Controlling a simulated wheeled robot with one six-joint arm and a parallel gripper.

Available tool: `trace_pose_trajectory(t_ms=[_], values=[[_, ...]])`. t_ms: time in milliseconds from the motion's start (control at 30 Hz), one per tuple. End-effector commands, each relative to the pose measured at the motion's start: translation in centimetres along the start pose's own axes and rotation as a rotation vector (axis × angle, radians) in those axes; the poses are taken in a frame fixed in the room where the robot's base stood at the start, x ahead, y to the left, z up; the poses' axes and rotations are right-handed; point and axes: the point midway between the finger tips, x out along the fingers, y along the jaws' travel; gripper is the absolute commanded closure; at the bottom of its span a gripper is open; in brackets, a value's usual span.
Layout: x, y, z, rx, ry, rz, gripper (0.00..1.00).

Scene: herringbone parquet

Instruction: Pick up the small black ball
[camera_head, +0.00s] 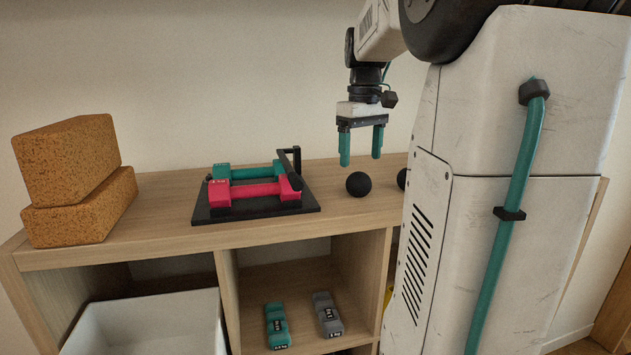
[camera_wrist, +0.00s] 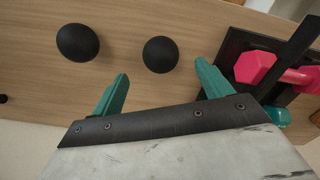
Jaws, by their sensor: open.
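Two black balls rest on the wooden shelf top. The smaller-looking black ball (camera_head: 358,184) lies just right of the dumbbell stand; in the wrist view it (camera_wrist: 160,54) sits ahead of the fingers, roughly centred between their tips. The larger-looking black ball (camera_wrist: 78,42) is left of it in the wrist view; in the head view this ball (camera_head: 402,178) is mostly hidden behind my own body. My gripper (camera_head: 361,156) points down above the shelf, open and empty, its green fingers over the smaller ball and apart from it. The fingers also show in the wrist view (camera_wrist: 162,70).
A black stand (camera_head: 255,210) with a red dumbbell (camera_head: 243,191) and a green dumbbell (camera_head: 245,171) is left of the ball. Two cork blocks (camera_head: 68,170) are stacked at far left. Below are a white bin (camera_head: 150,325) and two small dumbbells.

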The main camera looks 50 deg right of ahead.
Motion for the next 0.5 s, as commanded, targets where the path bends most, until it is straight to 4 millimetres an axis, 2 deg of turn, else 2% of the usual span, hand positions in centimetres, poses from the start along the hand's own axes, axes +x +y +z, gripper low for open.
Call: trace_pose_trajectory(t_ms=[267, 500], values=[[3.0, -0.1, -0.1, -0.006, -0.002, -0.002, 0.22], [6.5, -0.2, -0.1, -0.005, -0.002, -0.002, 0.22]])
